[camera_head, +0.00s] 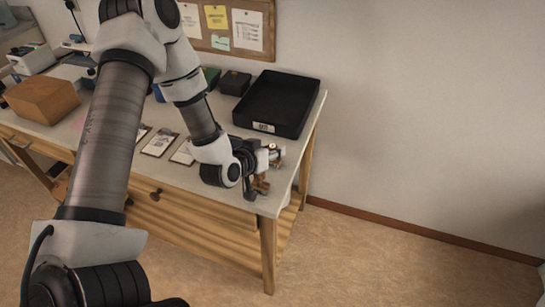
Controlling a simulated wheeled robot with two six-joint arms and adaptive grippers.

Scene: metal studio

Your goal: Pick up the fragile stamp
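My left arm reaches over the table, and my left gripper (262,172) is low at the table's front right corner. Small brown stamp-like pieces are beside and partly behind its fingers: one (261,187) at the near side and one (274,152) at the far side. I cannot tell which is the fragile stamp, as no label is readable. The fingers are small and overlap these pieces, so whether they are open or shut on one is unclear. My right gripper is not in view.
A black tray (303,108) with a white label stands behind the gripper on the table (225,123). Paper cards (160,143) lie left of the gripper. A cardboard box (42,98) is at the far left, and a small black box (235,83) is at the back.

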